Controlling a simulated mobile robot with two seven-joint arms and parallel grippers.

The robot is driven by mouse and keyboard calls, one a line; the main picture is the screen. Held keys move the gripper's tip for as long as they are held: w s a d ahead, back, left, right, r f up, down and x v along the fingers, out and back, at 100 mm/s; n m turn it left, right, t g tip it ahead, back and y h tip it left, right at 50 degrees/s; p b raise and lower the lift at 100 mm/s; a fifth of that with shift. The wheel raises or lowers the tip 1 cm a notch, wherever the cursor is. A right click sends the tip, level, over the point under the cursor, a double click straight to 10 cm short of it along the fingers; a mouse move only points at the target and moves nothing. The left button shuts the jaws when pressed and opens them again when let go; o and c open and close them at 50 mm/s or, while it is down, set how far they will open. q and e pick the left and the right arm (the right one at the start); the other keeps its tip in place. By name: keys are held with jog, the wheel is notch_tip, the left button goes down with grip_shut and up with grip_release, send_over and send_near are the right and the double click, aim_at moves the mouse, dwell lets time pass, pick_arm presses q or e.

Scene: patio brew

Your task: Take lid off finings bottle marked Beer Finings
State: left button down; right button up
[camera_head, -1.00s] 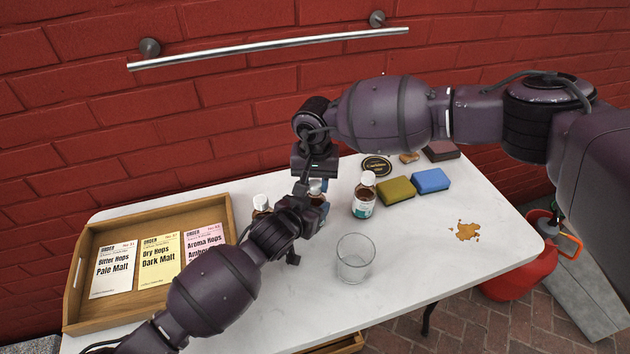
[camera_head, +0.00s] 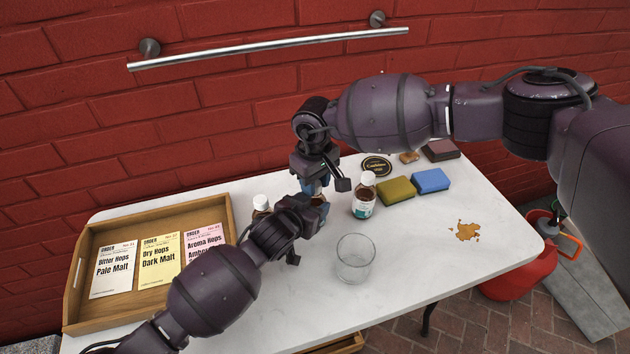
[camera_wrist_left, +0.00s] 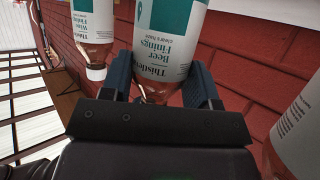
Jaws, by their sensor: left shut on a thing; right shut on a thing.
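The finings bottle marked Beer Finings (camera_wrist_left: 165,45) is amber with a white and teal label, and appears upside down in the left wrist view. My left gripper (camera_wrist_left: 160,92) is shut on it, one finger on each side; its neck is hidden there. In the head view my left gripper (camera_head: 314,208) holds it above the table, near the middle. My right gripper (camera_head: 317,184) points down right over the bottle top and is shut on the lid, which its fingers hide. I cannot tell whether the lid has come loose.
A white-capped bottle (camera_head: 364,196) stands close on the right, another (camera_head: 261,205) on the left. An empty glass (camera_head: 355,258) stands in front. Sponges (camera_head: 396,191) lie behind right, and a wooden tray (camera_head: 75,285) with cards at left. A brown spill (camera_head: 467,231) marks the right side.

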jog(key=shift+r, duration=0.15)
jog(key=shift+r, duration=0.35)
jog(key=shift+r, duration=0.7)
dwell(0.3)
jog(key=shift+r, duration=1.95)
pick_arm(q)
jog(key=shift+c, duration=1.4)
grip_release()
